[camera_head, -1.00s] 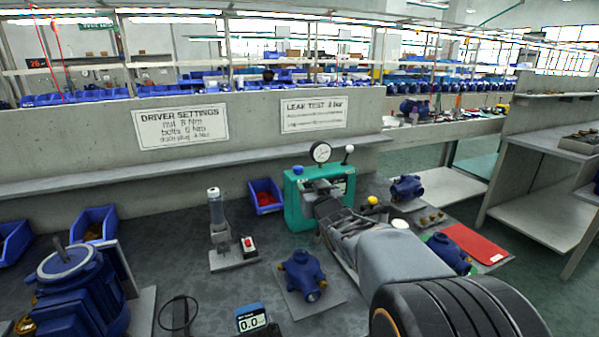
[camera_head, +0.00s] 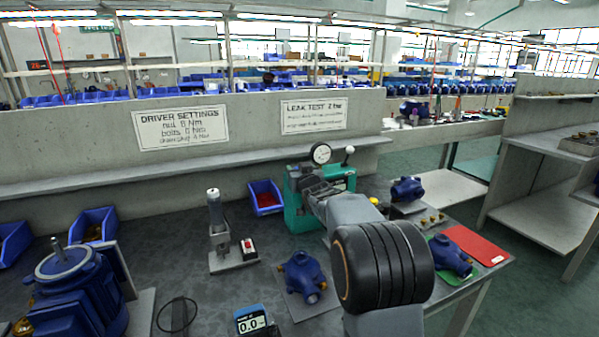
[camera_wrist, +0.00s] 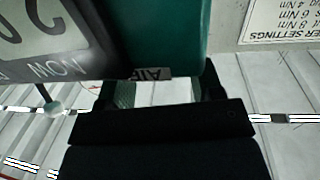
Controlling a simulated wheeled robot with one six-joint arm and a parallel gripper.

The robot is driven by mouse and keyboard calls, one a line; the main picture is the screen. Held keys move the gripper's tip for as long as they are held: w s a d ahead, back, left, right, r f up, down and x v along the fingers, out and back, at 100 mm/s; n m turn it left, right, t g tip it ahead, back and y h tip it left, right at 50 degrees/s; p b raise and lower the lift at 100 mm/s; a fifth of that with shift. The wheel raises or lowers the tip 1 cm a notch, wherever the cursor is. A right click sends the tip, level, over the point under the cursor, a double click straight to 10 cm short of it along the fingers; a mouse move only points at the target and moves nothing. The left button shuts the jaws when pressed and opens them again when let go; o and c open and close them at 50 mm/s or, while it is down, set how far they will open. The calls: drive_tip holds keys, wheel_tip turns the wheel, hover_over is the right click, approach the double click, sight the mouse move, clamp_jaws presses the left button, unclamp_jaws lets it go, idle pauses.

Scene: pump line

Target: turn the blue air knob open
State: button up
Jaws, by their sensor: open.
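The green leak test rig (camera_head: 291,212) stands at the back of the bench with a round gauge (camera_head: 321,153) on top. My gripper (camera_head: 304,172) is in front of its upper left part. The blue air knob does not show now; the gripper seems to cover it. In the wrist view the rig (camera_wrist: 190,35) fills the top, upside down. A small label reading AIR (camera_wrist: 150,73) shows just beyond the fingers. My gripper also shows there (camera_wrist: 160,90), open, with one finger on each side and a pale gap between. I cannot tell whether it touches the knob.
A lever with a white ball (camera_head: 349,150) rises at the rig's right; its ball (camera_wrist: 55,107) is left in the wrist view. A blue pump (camera_head: 303,276) sits in front.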

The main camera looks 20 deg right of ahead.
drive_tip(key=shift+c, duration=0.2)
drive_tip(key=c, duration=0.9)
drive_tip(key=r+y+p, duration=0.1)
drive_tip(key=p, duration=0.2)
drive_tip(key=shift+d+n+p, duration=0.2)
drive_tip(key=shift+n+p, duration=0.15)
drive_tip(key=shift+n, duration=0.05)
drive_tip(key=n+y+p, duration=0.2)
drive_tip(key=y+p, duration=0.1)
drive_tip(key=p, duration=0.3)
drive_tip(key=shift+d+y, duration=0.15)
drive_tip(key=shift+y, duration=0.25)
drive_tip(key=shift+f+n+y+p, duration=0.15)
drive_tip(key=shift+n+y+p, duration=0.55)
drive_tip(key=shift+y+p, duration=0.25)
drive_tip(key=shift+f+y, duration=0.2)
drive_tip(key=shift+y, duration=0.05)
drive_tip(key=o, duration=0.9)
drive_tip(key=shift+f, duration=0.1)
